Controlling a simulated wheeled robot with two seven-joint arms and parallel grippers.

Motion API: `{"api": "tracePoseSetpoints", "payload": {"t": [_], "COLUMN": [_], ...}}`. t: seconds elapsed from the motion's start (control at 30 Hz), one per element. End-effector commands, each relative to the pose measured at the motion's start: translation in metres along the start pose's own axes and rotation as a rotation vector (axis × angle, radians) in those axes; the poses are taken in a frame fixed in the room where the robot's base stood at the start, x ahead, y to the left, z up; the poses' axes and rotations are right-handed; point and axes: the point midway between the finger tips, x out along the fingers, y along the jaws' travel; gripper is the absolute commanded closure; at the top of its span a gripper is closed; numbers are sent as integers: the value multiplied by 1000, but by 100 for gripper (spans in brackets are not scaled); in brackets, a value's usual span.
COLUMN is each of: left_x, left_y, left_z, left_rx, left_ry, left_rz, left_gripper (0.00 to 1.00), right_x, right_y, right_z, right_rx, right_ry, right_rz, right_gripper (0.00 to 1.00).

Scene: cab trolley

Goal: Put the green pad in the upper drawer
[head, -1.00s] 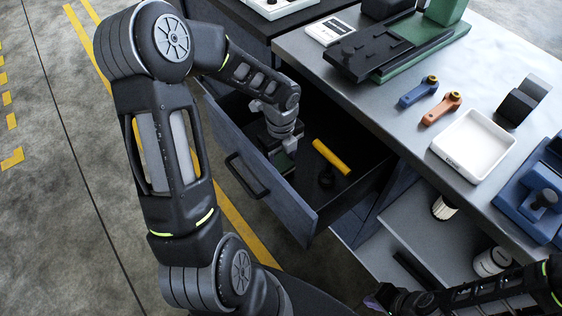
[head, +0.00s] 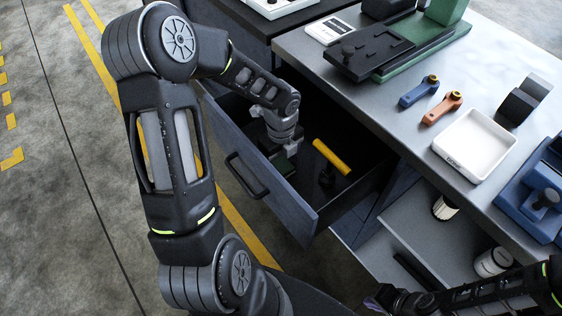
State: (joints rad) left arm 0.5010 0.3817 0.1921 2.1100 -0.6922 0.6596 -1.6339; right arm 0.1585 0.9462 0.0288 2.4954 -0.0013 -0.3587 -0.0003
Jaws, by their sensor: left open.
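The upper drawer (head: 297,205) is pulled open, and its dark inside shows. My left gripper (head: 282,150) reaches down into it from above, near the front panel. The jaws are open, though the fingertips are small and partly covered by the wrist. The green pad (head: 284,167) lies low in the drawer just under and beside the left fingers, and only part of it shows. My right gripper (head: 374,301) is at the bottom edge, away from the drawer; its fingers are too dark and cut off to judge.
A yellow-handled tool (head: 331,157) lies in the drawer, right of the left gripper. The worktop (head: 395,120) above carries a white tray (head: 475,146), a blue lever (head: 418,92), an orange lever (head: 442,107) and a green-and-black fixture (head: 385,55). A lower shelf (head: 410,235) holds cylindrical parts.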

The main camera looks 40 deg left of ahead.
Motion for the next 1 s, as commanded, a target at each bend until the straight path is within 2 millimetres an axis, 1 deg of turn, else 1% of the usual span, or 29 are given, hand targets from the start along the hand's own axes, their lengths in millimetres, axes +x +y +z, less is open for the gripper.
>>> {"api": "tracePoseSetpoints", "payload": {"t": [0.17,0.27,0.37,0.6,0.7,0.83,1.0], "left_x": [-6,-17,-33,-83,-102,-117,-124], "left_y": [0,0,-1,-1,-1,0,0], "left_z": [0,1,1,1,1,0,0], "left_rx": [0,-2,-1,-1,0,0,1], "left_ry": [-1,-2,-3,-3,-3,-2,0], "left_rz": [-1,-2,-3,-4,-3,-1,0], "left_gripper": [24,24,24,24,24,24,24], "right_x": [-3,-4,-7,-12,-13,-14,-14], "right_y": [-1,-2,-3,-5,-5,-6,-6], "right_z": [0,0,0,0,0,0,0], "right_rx": [0,0,0,1,1,1,1], "right_ry": [0,0,0,0,0,0,0], "right_rz": [0,0,0,0,0,0,0], "right_gripper": [100,100,100,100,100,100,100]}}
